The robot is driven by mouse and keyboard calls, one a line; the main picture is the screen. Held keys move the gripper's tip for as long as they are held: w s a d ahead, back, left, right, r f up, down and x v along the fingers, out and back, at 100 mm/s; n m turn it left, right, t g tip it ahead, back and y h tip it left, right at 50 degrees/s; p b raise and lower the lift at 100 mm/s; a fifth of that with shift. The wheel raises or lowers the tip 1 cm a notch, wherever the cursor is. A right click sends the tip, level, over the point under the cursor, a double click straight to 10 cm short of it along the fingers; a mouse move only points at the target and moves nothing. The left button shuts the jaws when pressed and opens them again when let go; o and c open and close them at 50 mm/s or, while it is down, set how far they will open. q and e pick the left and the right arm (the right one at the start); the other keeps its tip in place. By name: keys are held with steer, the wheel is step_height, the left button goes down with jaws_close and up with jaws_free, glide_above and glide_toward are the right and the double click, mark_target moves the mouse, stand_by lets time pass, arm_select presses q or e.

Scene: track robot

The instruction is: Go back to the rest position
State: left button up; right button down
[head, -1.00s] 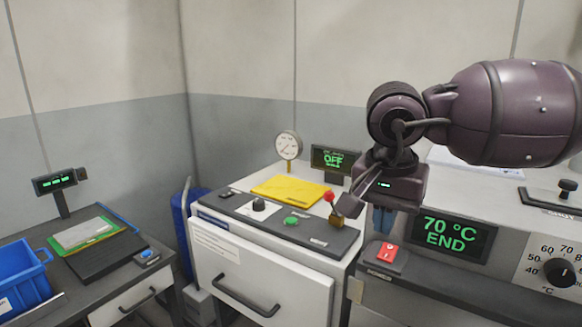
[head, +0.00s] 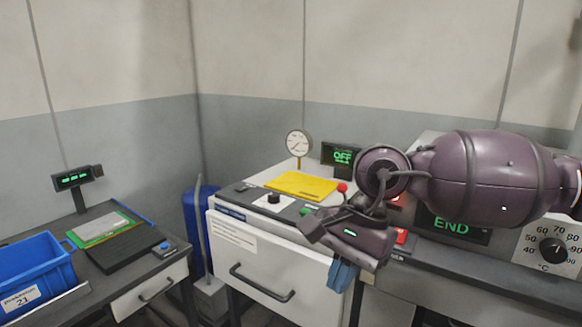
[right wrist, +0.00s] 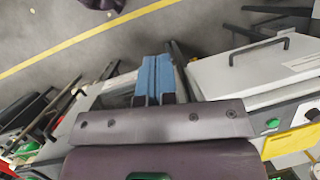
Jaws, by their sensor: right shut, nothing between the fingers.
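My right arm comes in from the right in the head view. Its purple gripper hangs in front of the white cabinet's right side, with its blue fingers (head: 342,275) pointing down. In the right wrist view the blue fingers (right wrist: 155,78) are together, with nothing seen between them. The gripper is apart from the red-knobbed lever (head: 342,187), whose base is hidden behind it. My left gripper is not in view.
The white cabinet (head: 225,260) has a drawer handle, a yellow plate (head: 301,185) and a gauge (head: 299,143) on top. A machine with an END display (head: 452,226) stands right. A blue crate (head: 30,278) sits on the left table. Floor (right wrist: 60,30) shows in the wrist view.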

steer(key=s+a+f+m+g+y, duration=0.25)
steer(key=s+a+m+y, duration=0.25)
steer(key=a+m+y, duration=0.65)
steer(key=w+d+f+n+t+h, duration=0.35)
steer(key=d+f+n+t, duration=0.65)
steer(key=n, duration=0.8)
steer(key=w+d+f+n+t+h, duration=0.2)
steer(key=w+d+f+n+t, duration=0.4)
steer(key=n+t, duration=0.9)
steer(key=s+d+f+m+g+h, duration=0.8)
steer(key=s+d+f+m, duration=0.4)
steer(key=s+d+f, duration=0.3)
step_height(320, 180, down, 5)
steer(key=s+h, duration=0.1)
steer(key=s, duration=0.1)
steer(key=shift+s+d+r+h, duration=0.15)
steer(key=shift+s+d+h, duration=0.15)
steer(key=shift+s+d, duration=0.1)
steer(key=shift+g, duration=0.25)
